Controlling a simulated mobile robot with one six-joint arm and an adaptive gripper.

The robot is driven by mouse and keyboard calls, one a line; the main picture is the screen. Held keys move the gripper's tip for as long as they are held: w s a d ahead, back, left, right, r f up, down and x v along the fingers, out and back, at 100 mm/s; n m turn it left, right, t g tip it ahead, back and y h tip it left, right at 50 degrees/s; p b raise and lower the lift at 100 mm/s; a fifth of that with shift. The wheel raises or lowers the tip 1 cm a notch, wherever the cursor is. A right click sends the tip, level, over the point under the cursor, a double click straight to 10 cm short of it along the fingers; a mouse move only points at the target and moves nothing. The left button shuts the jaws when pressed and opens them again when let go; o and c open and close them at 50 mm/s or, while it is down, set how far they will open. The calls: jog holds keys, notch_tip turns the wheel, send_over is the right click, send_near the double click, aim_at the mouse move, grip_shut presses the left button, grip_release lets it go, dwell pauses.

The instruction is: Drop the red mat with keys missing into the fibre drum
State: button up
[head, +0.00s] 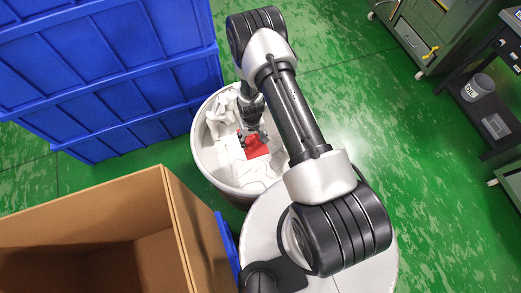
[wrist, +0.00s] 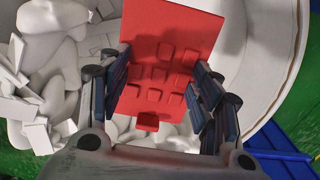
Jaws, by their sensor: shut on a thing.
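The red mat (head: 258,149) is in my gripper (head: 252,138), over the open mouth of the fibre drum (head: 204,165). In the wrist view the mat (wrist: 174,22) shows raised square keys with gaps among them. The fingers of my gripper (wrist: 163,92) stand on both sides of the mat, shut on it. The drum's pale curved wall (wrist: 277,70) shows behind the mat. I cannot tell whether the mat is above the rim or below it.
White pieces (head: 222,112) lie in the drum, also in the wrist view (wrist: 35,110). Blue crates (head: 110,80) are stacked at the left of the drum. An open cardboard box (head: 172,215) stands at the lower left. The green floor (head: 430,170) is clear at the right.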

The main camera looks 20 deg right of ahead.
jog(key=shift+f, duration=0.45)
jog(key=o, duration=1.2)
jog(key=shift+r, duration=0.2)
notch_tip(320, 180, up, 12)
jog(key=shift+f, duration=0.15)
